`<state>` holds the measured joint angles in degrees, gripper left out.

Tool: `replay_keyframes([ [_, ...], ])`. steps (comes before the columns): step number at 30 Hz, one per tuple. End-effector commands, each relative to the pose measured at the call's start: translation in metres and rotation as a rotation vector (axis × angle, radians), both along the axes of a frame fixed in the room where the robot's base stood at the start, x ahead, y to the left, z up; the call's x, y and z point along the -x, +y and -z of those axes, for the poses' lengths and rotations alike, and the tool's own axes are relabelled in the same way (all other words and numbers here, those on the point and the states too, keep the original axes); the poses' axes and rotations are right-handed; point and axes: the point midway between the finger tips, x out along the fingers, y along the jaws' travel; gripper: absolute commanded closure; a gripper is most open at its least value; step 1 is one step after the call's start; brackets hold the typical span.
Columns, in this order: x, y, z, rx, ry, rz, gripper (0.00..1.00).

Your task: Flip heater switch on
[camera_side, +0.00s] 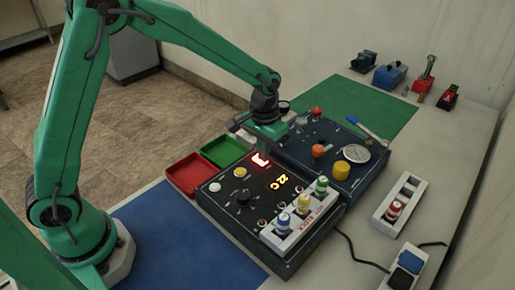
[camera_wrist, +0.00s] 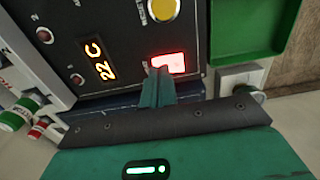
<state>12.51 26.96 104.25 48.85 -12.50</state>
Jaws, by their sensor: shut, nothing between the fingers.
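A black control box (camera_side: 222,205) carries a switch (camera_side: 260,159) that glows red near its far edge. The glowing switch also shows in the wrist view (camera_wrist: 173,63), beside an orange display (camera_wrist: 98,58) reading 22 C; its small label is unreadable. My gripper (camera_side: 263,150) is shut and empty, pointing down over that switch. In the wrist view the closed fingertips (camera_wrist: 157,72) are at the switch's near edge and cover part of it. I cannot tell whether they touch it.
A yellow button (camera_side: 240,172) and black knob (camera_side: 243,196) share the panel. A white rack (camera_side: 300,222) of capped bottles stands at its right. A dark blue panel (camera_side: 290,151) with knobs and a gauge lies behind. Red (camera_side: 186,174) and green (camera_side: 222,150) trays lie left.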

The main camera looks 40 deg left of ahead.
Motion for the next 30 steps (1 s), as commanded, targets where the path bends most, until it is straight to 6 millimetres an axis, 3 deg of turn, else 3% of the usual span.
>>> replay_keyframes([
  [30,-0.001,0.0,-0.058,0.001,-0.003,0.0,1.0],
])
